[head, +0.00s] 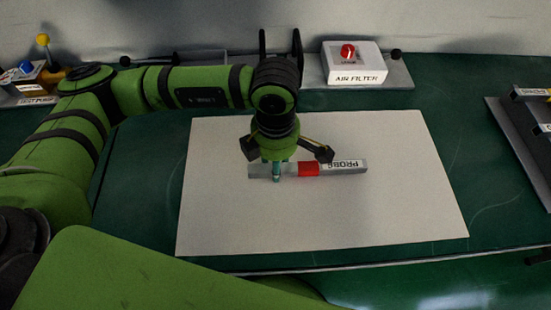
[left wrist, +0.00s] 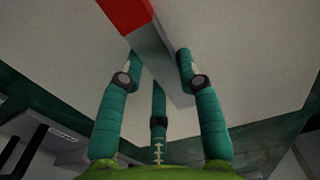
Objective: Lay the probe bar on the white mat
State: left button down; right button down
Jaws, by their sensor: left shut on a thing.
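The probe bar (head: 343,167) is a grey bar with a red band and a white PROBE label. It lies level over the middle of the white mat (head: 400,215) in the head view; I cannot tell whether it touches the mat. My left gripper (head: 277,174) points down and is shut on the bar's grey left part. In the left wrist view, the green fingers (left wrist: 158,80) stand on both sides of the bar (left wrist: 157,52), with its red band at the top. The mat (left wrist: 235,45) fills the background there. My right gripper is not in view.
A white AIR FILTER box (head: 353,66) with a red knob stands behind the mat. A box with coloured knobs (head: 38,78) is at the far left. A grey rack (head: 520,135) holding bars stands at the right edge. The mat's front and right parts are clear.

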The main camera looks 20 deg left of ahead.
pick_arm(q)
jog(key=shift+f+b, duration=0.25)
jog(key=shift+b, duration=0.15)
jog(key=c, duration=0.8)
grip_release()
notch_tip(320, 180, up, 12)
jog(key=shift+r, duration=0.1)
